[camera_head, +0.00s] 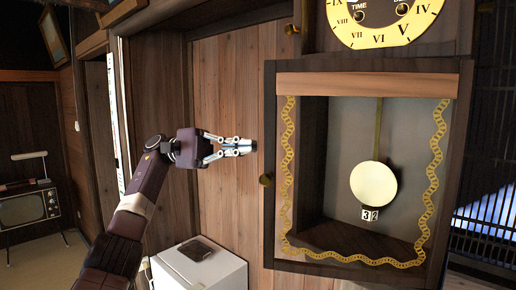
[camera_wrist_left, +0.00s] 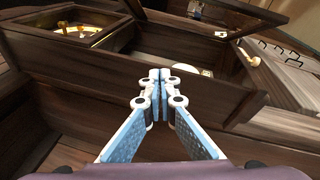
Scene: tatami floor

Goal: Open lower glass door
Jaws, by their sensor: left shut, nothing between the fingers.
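The lower glass door (camera_head: 370,83) of the wall clock has a dark wooden frame and gold chain-like trim, and appears closed in the head view. Behind it hang a pale round pendulum (camera_head: 373,184) and a small number plate (camera_head: 370,215). A small brass knob (camera_head: 265,180) sits at the door's left edge. My left gripper (camera_head: 252,146) is shut and empty, just left of the door frame and a little above the knob in the picture. In the left wrist view its fingertips (camera_wrist_left: 159,75) meet in front of the clock's dark wooden case (camera_wrist_left: 85,75). My right gripper is out of view.
The clock's upper part with a gold dial (camera_head: 385,42) and another knob (camera_head: 291,29) is above. A white box (camera_head: 198,268) with a dark object on top stands below my left arm. An old television (camera_head: 25,208) is far left. Wooden wall panels lie behind the gripper.

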